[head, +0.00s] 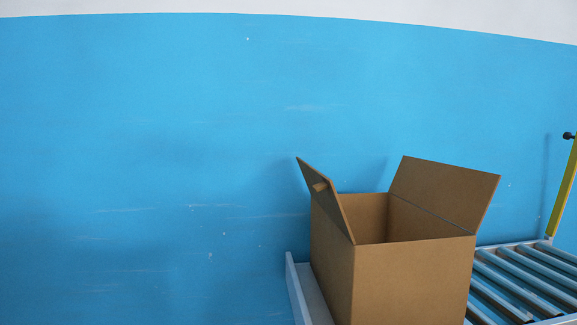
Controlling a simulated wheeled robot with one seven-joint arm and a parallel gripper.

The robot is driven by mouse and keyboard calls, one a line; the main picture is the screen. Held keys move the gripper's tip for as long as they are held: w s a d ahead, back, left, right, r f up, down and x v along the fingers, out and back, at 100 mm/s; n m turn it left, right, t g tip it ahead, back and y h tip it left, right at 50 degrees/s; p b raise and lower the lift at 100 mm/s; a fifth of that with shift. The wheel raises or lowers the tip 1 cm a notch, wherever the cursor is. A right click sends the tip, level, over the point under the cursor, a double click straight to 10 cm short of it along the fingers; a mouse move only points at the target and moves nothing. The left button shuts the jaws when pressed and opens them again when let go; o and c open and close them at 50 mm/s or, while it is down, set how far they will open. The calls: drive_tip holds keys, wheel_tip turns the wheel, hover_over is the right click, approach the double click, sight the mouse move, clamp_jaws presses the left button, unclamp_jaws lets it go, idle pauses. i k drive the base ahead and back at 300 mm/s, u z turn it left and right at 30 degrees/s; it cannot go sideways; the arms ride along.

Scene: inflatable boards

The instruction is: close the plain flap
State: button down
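An open brown cardboard box (412,285) stands at the lower right in the head view, its bottom cut off by the picture's edge. One flap (328,202) on its left side stands up, tilted a little, and has a small cut-out slot near its middle. The other flap (445,195), on the right, shows no cut-out and looks plain. It stands raised and leans outward to the right. The top of the box is open between them, and its floor is hidden. My gripper is not in view.
The box stands by a roller conveyor (530,277) on the right. A pale metal rail (296,290) runs along the box's left side. A yellow post (563,192) with a black knob rises at the far right. A scuffed blue wall (150,160) is behind.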

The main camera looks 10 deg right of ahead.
sight(322, 189)
drive_tip(key=u, duration=1.45)
drive_tip(key=k, duration=0.7)
drive_tip(key=z, duration=0.85)
